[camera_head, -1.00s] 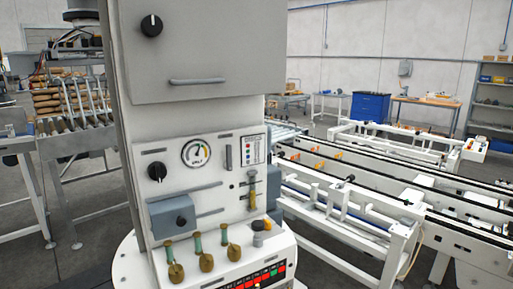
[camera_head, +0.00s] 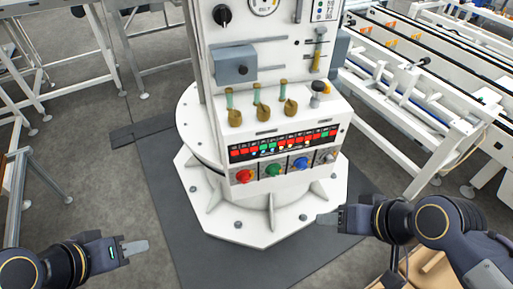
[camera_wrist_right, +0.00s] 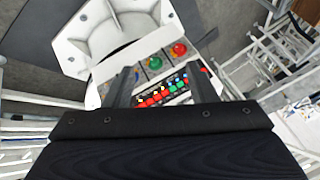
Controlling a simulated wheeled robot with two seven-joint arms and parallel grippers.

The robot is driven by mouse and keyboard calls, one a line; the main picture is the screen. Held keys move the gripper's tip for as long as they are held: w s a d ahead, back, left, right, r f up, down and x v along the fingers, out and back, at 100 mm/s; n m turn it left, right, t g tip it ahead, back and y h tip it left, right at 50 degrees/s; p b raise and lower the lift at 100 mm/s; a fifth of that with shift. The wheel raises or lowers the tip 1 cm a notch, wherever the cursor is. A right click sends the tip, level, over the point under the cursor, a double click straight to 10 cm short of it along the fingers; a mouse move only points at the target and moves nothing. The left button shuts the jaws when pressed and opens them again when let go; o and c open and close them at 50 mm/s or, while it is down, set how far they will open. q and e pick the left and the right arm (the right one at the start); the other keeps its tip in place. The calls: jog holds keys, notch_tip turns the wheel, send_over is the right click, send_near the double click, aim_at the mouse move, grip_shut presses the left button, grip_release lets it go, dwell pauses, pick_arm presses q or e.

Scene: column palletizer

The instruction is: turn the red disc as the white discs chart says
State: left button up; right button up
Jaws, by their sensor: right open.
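The red disc (camera_head: 244,175) is a round knob at the left end of a row on the low sloped face of the white column; it also shows in the right wrist view (camera_wrist_right: 180,49). A green knob (camera_head: 273,170), a blue knob (camera_head: 301,163) and a pale knob (camera_head: 329,157) sit to its right. A small white chart (camera_head: 325,9) is partly cut off at the top; its marks are too small to read. My right gripper (camera_head: 327,218) is open and empty, right of and below the knobs. My left gripper (camera_head: 135,248) is left of the column base; its jaw state is unclear.
A strip of red and green buttons (camera_head: 283,144) lies above the knobs, below several brass-ended levers (camera_head: 260,105). The wide white base (camera_head: 238,222) with fins stands on a dark mat (camera_head: 166,199). White conveyor frames (camera_head: 440,120) stand at right.

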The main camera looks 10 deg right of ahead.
jog(key=w+a+f+t+y+b, duration=0.2)
jog(key=w+a+f+b, duration=0.4)
jog(key=w+f+b, duration=0.35)
jog(key=t+h+b, duration=0.4)
jog(key=t+b, duration=0.6)
jog(key=b, duration=0.7)
send_near(245, 181)
jog(key=w, duration=0.6)
jog(key=w+a, duration=0.1)
jog(key=w, duration=0.2)
jog(key=shift+r+b, duration=0.1)
jog(key=shift+b, duration=0.25)
jog(key=shift+s, duration=0.1)
jog(key=shift+d, duration=0.1)
jog(key=c, duration=1)
jog(key=shift+n, duration=0.3)
jog(key=shift+n, duration=0.3)
